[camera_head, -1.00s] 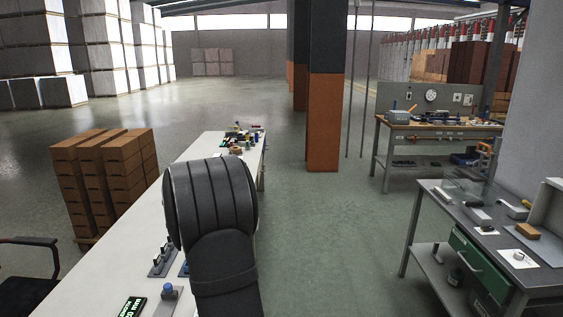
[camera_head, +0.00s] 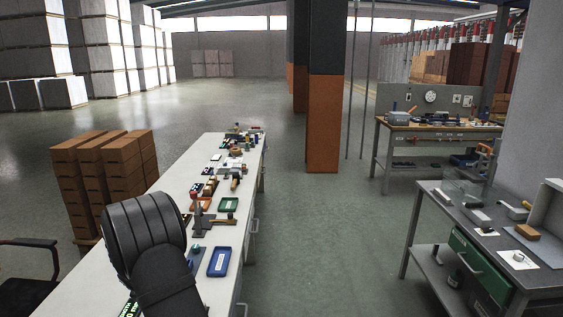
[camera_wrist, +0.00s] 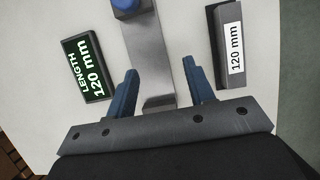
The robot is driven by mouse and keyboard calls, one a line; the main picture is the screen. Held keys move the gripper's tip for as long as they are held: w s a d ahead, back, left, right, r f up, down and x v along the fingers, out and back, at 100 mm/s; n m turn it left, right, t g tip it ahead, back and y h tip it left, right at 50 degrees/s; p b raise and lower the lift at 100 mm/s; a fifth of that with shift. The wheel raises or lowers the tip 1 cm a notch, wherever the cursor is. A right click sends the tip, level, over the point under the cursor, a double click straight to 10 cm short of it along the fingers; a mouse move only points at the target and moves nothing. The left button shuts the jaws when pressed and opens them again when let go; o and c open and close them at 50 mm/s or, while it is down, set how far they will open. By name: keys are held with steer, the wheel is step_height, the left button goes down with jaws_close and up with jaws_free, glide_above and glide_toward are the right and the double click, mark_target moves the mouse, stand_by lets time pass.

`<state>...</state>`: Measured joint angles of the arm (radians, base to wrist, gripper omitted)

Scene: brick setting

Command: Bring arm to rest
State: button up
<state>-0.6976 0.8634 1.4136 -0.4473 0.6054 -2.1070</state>
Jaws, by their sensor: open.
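My arm (camera_head: 150,240) reaches in from the bottom of the head view, over the left side of the long white workbench (camera_head: 212,150). My gripper (camera_wrist: 158,80) shows in the wrist view with its two blue fingers spread apart and nothing between them gripped. It is above the bench top, over a grey metal plate with a blue knob (camera_wrist: 128,6). In the head view the fingers are hidden behind the arm.
The wrist view shows a green-lit "LENGTH 120 mm" display (camera_wrist: 88,66) and a grey block labelled "120 mm" (camera_wrist: 230,45). On the bench stand a blue tray (camera_head: 219,262), a green tray (camera_head: 229,205) and several small tools. Brick stacks (camera_head: 105,180) stand left.

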steer(key=a+f, duration=0.2)
steer(key=shift+s+a+f, duration=0.1)
steer(key=shift+a+f, duration=0.1)
steer(key=shift+a, duration=0.1)
steer(key=shift+f, duration=0.45)
steer(key=shift+r, duration=0.55)
steer(key=d+r, duration=0.4)
steer(key=d, duration=0.4)
steer(key=d+r, duration=0.3)
steer(key=d, duration=0.6)
steer(key=shift+w+r, duration=0.35)
steer(key=shift+w, duration=0.1)
